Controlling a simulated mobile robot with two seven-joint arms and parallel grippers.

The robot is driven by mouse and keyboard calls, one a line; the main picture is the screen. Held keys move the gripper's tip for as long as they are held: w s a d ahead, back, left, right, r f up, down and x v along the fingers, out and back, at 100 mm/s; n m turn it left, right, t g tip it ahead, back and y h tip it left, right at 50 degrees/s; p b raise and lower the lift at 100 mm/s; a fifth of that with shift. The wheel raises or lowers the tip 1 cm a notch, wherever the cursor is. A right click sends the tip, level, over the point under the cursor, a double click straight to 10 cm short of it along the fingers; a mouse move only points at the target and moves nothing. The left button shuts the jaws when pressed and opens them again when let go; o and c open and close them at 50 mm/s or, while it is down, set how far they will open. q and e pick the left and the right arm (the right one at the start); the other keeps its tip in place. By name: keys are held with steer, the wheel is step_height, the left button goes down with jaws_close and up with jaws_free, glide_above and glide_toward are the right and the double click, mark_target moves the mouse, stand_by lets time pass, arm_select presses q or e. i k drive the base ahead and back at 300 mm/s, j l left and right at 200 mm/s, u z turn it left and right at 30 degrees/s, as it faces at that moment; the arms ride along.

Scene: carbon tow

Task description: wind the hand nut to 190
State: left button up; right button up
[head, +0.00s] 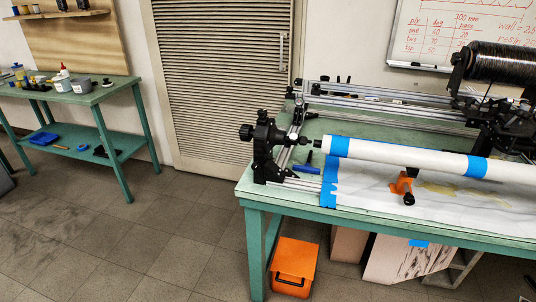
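A winding machine stands on the green bench (262,198) at the right. A black end support (265,140) holds the left end of a long white tube (400,155) with blue tape bands. A round black knob (246,132) sticks out on the left of this support. It may be the hand nut, but I cannot tell. No mark or number reading 190 can be made out. Neither of my grippers is in view.
An orange-and-black tool (403,185) lies on the bench in front of the tube. An orange box (294,268) sits on the floor beneath. A spool of dark tow (500,68) is at the upper right. A second green table (110,92) stands left; the tiled floor (150,240) between is clear.

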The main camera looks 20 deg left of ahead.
mark_target(246, 131)
steer(key=j+z, duration=0.15)
steer(key=j, duration=0.7)
steer(key=j+z, duration=0.2)
steer(key=j, duration=0.65)
steer(key=k+j+z, duration=0.15)
steer(key=j, duration=0.7)
steer(key=i+j, duration=0.15)
steer(key=j, duration=0.25)
steer(key=i+j+z, duration=0.1)
steer(key=j, duration=0.25)
steer(key=i+j, duration=0.15)
steer(key=j, duration=0.25)
steer(key=i+j, duration=0.1)
steer(key=j, duration=0.3)
steer(key=i+j+z, duration=0.1)
steer(key=j, duration=0.25)
steer(key=i+j, duration=0.1)
steer(key=j, duration=0.3)
